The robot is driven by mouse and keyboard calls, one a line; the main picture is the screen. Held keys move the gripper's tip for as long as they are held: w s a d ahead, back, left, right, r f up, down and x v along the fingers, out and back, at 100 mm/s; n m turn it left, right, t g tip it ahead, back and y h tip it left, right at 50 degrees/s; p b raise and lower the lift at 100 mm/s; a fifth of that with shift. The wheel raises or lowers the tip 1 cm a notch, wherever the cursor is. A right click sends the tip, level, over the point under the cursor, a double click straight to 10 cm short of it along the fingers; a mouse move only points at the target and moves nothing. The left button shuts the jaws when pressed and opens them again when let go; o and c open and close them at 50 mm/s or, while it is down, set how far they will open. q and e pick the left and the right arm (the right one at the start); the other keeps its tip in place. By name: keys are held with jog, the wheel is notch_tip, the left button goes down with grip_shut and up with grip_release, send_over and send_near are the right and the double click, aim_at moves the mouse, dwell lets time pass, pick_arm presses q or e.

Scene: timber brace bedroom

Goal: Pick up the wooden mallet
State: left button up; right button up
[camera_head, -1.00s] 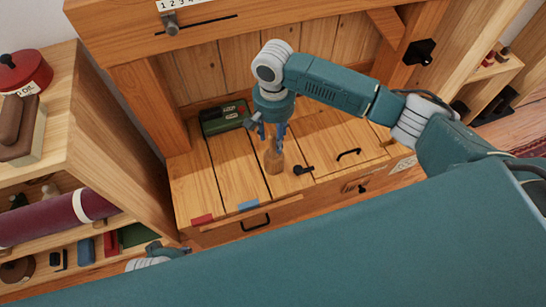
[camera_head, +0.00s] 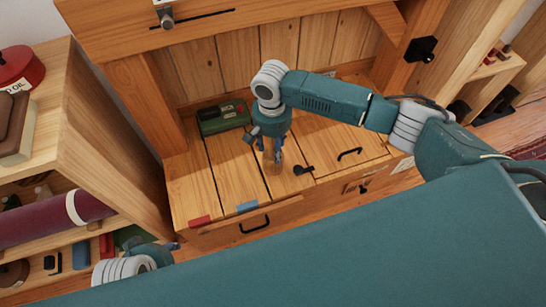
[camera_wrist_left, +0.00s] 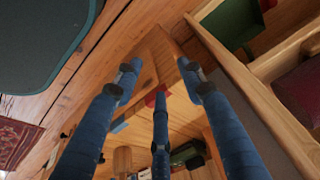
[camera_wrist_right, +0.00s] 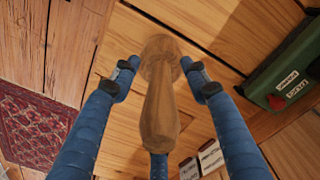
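The wooden mallet (camera_head: 274,162) stands upright on the plank worktop, its lower part showing below my right gripper (camera_head: 270,150). In the right wrist view the mallet (camera_wrist_right: 160,110) lies between the blue fingers of my right gripper (camera_wrist_right: 160,85), handle end toward the camera. These fingers are spread, with gaps on both sides of the mallet. My left gripper (camera_wrist_left: 160,80) is open and empty. In the head view it is low at the left, partly hidden behind my own body, between the shelf and the worktop front.
A green box (camera_head: 222,118) stands at the back left of the worktop (camera_head: 190,180). A black lever (camera_head: 303,170) is close right of the mallet. Red (camera_head: 200,221) and blue (camera_head: 247,206) pieces sit on the front edge. A loaded shelf (camera_head: 95,150) stands at left.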

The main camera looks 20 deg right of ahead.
grip_shut()
jog(key=shift+r, duration=0.15)
